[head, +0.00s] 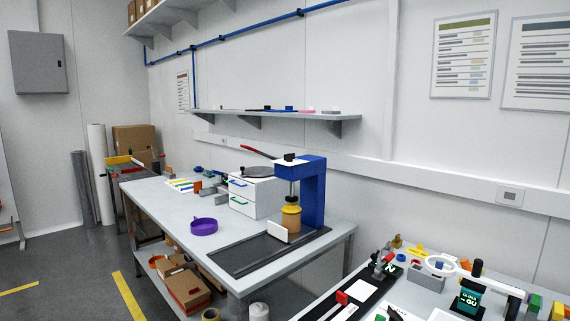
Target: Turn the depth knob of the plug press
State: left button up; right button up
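A blue C-shaped press (313,192) stands at the right end of the grey workbench, and I take it for the plug press. A red lever (259,152) reaches out to the left from its top. A dark ram (292,188) hangs from its head over an orange-brown cylinder with a yellow top (291,217). A small white plate (277,231) stands in front of the cylinder. I cannot make out which part is the depth knob at this size. Neither of my grippers is in view.
The workbench (170,212) also holds a purple ring-shaped dish (204,227), a white drawer box (252,197) and a black mat (240,258). A cluttered second table (318,301) stands at the lower right. Cardboard boxes sit on the lower shelf. Grey floor lies open at the left.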

aim_at(289, 157)
jog(key=u, duration=1.05)
jog(key=i, duration=2.5)
jog(key=z, duration=2.55)
